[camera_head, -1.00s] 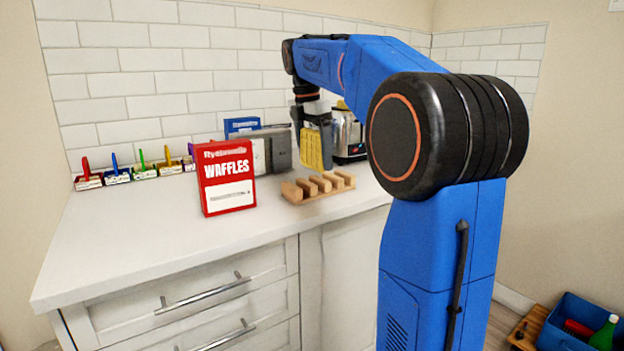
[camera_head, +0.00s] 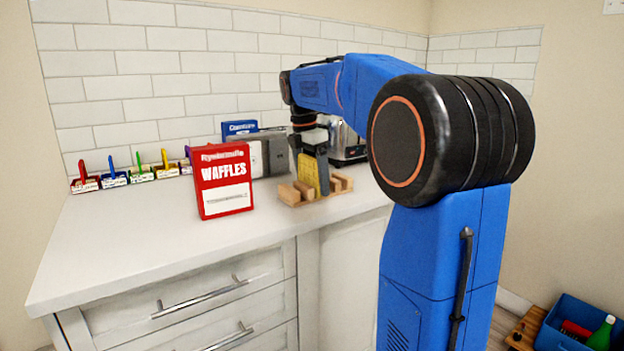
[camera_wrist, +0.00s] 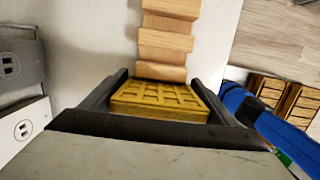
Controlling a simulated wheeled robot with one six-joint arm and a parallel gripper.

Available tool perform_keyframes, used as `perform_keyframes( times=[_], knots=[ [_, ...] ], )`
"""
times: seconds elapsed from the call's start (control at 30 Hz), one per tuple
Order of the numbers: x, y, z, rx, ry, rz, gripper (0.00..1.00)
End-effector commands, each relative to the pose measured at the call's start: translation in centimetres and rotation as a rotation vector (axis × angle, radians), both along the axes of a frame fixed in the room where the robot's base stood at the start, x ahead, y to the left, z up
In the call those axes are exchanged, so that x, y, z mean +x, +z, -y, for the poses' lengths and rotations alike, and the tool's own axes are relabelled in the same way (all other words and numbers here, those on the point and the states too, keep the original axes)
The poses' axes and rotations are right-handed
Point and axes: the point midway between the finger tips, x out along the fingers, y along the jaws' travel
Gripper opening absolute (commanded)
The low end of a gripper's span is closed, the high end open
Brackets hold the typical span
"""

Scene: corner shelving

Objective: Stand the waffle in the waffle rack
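The yellow waffle (camera_head: 308,172) is upright in my gripper (camera_head: 313,172). In the wrist view the waffle (camera_wrist: 160,100) lies between the two dark fingers of my gripper (camera_wrist: 158,92). The wooden waffle rack (camera_head: 330,190) stands on the counter, with several upright blocks and slots between them. The waffle's lower end is down among the rack's blocks; its bottom edge is hidden, so I cannot tell whether it touches the base. In the wrist view the rack (camera_wrist: 168,35) runs from the waffle to the top edge.
A red waffles box (camera_head: 223,180) stands left of the rack on the white counter (camera_head: 130,240). Behind are a grey appliance (camera_head: 268,155), a blue box (camera_head: 240,127) and a shiny toaster (camera_head: 345,140). Several coloured-handled items line the wall. The front-left counter is clear.

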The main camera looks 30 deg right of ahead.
Motion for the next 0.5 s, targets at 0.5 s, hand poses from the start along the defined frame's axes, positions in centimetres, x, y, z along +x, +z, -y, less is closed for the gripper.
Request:
perform_keyframes(
  times=[0.5],
  knots=[
    [0.05,0.96,-0.09,-0.001,0.000,0.002,0.99]
  ],
)
